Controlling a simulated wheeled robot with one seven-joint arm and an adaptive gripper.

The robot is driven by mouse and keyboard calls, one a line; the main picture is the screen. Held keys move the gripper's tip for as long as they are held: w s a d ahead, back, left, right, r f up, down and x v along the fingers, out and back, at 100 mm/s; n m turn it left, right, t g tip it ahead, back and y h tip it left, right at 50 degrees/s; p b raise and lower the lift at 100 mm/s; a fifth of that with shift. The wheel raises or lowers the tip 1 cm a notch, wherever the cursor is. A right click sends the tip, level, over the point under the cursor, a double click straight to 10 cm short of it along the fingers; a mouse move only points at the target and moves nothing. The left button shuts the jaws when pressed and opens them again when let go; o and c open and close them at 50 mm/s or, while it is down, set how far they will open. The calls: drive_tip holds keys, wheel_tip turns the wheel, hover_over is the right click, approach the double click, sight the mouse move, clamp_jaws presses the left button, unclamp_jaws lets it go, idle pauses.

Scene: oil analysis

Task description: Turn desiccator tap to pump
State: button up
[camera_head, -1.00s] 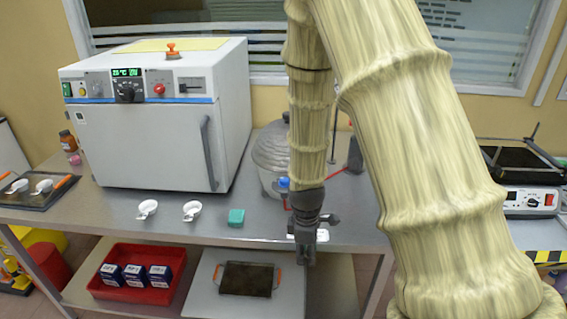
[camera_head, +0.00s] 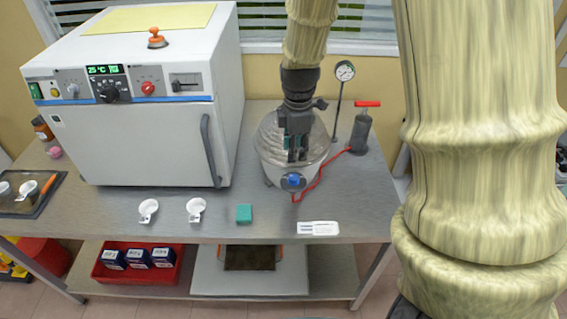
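The desiccator (camera_head: 270,158) is a rounded grey-white vessel with a clear lid, on the bench right of the white oven. A blue knob (camera_head: 293,180), which looks like its tap, is on the front, with a red hose (camera_head: 322,178) leading right to a dark hand pump (camera_head: 360,134) with a red handle. My gripper (camera_head: 297,158) points down in front of the lid, above and apart from the blue knob. Its fingers look close together with nothing seen between them, but their opening is too small to judge. The tap's pointer markings are not readable.
A pressure gauge (camera_head: 344,72) on a thin stand is behind the desiccator. The white oven (camera_head: 150,130) stands left. Two white dishes (camera_head: 195,208), a teal block (camera_head: 244,213) and a white label card (camera_head: 318,228) lie along the front edge. The bench right of the card is clear.

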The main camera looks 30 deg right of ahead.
drive_tip(key=s+f, duration=0.1)
drive_tip(key=s, duration=0.1)
drive_tip(key=p, duration=0.2)
hover_over(294, 177)
drive_tip(key=f, duration=0.5)
drive_tip(key=shift+w+a, duration=0.15)
drive_tip(key=shift+w, duration=0.2)
drive_tip(key=shift+s+f, duration=0.65)
drive_tip(key=shift+f, duration=0.25)
drive_tip(key=shift+w+f+p, duration=0.2)
drive_tip(key=shift+f, duration=0.35)
drive_tip(key=shift+w+f+p, duration=0.2)
drive_tip(key=shift+f, duration=0.35)
drive_tip(key=shift+s, duration=0.2)
drive_tip(key=shift+w, duration=0.1)
drive_tip(key=shift+c, duration=0.9)
drive_tip(key=c, duration=0.6)
